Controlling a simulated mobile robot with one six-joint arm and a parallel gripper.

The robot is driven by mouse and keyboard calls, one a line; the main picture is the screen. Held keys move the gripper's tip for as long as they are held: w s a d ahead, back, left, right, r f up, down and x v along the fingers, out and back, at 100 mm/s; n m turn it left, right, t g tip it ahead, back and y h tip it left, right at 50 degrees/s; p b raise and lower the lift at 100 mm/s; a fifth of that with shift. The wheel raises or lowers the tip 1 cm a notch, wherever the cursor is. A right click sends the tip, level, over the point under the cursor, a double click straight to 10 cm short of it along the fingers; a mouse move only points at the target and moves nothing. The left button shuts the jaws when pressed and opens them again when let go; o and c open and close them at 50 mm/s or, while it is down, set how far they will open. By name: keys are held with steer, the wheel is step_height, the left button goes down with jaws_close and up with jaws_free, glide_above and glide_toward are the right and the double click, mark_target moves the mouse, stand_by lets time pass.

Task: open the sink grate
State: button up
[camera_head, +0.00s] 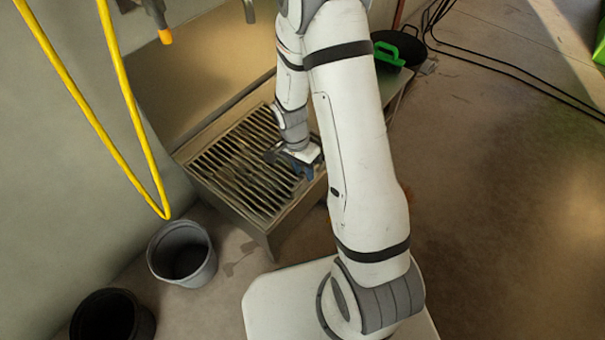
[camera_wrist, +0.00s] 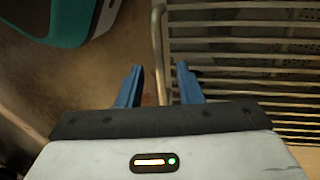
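The sink grate (camera_head: 232,165) is a rack of parallel metal bars lying flat over the top of the low sink (camera_head: 232,205). In the wrist view the grate (camera_wrist: 250,42) fills the upper right, with its rounded edge bar running up the middle. My gripper (camera_head: 304,168) is at the grate's right edge in the head view. In the wrist view my gripper (camera_wrist: 160,82) is open, with one blue finger on each side of the edge bar. The bar lies in line with the gap; I cannot tell whether a finger touches it. The lower end of the bar is near the gripper body.
A grey bucket (camera_head: 182,254) and a black bucket (camera_head: 112,318) stand on the floor at the lower left. A yellow hose (camera_head: 128,95) hangs at the left. A black thing with a green handle (camera_head: 389,54) is behind my arm. Cables cross the open floor (camera_head: 500,180) at right.

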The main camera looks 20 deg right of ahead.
steer(key=shift+s+f, duration=0.1)
steer(key=shift+f, duration=0.3)
steer(key=shift+c, duration=0.5)
jaws_close()
